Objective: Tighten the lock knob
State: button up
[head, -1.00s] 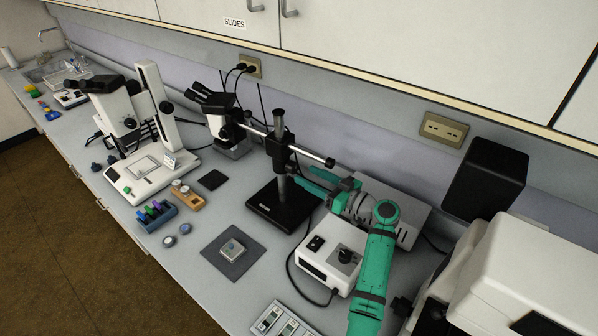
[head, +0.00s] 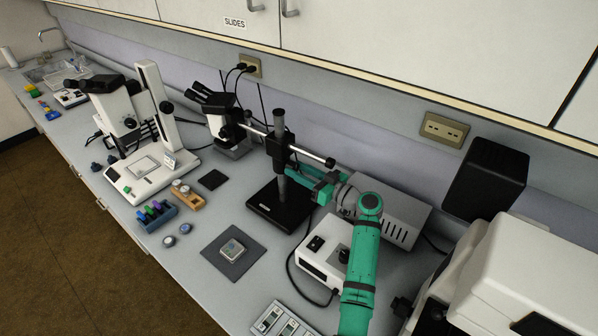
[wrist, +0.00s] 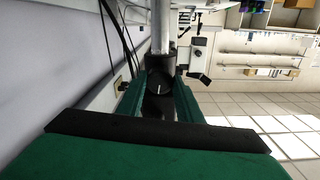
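The lock knob (wrist: 164,87) is round and black with a white line on its face, in the middle of the wrist view. It sits on the black clamp (head: 279,150) on the metal post of the boom stand. My gripper (wrist: 160,92) has one green finger on each side of the knob, with little or no gap showing. Whether the fingers press on it cannot be made out. In the head view my gripper (head: 293,176) is at the post just below the clamp, and the knob is hidden there.
The stand's black base (head: 279,207) is below my gripper. A white control box (head: 323,262) and a grey vented box (head: 395,218) stand close to my arm. The boom (head: 310,155) runs above the fingers. A grey pad (head: 218,262) lies at the front.

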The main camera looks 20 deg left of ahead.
jog(key=shift+s+d, duration=0.1)
jog(key=shift+s, duration=0.05)
jog(key=m, duration=0.2)
jog(key=shift+m, duration=0.4)
jog(key=m, duration=0.3)
jog(key=shift+d+m, duration=0.1)
jog(key=shift+m, duration=0.7)
jog(key=shift+w+r, duration=0.1)
jog(key=shift+w, duration=0.1)
jog(key=o, duration=1)
jog(key=shift+o, duration=0.2)
jog(key=v, duration=1.1)
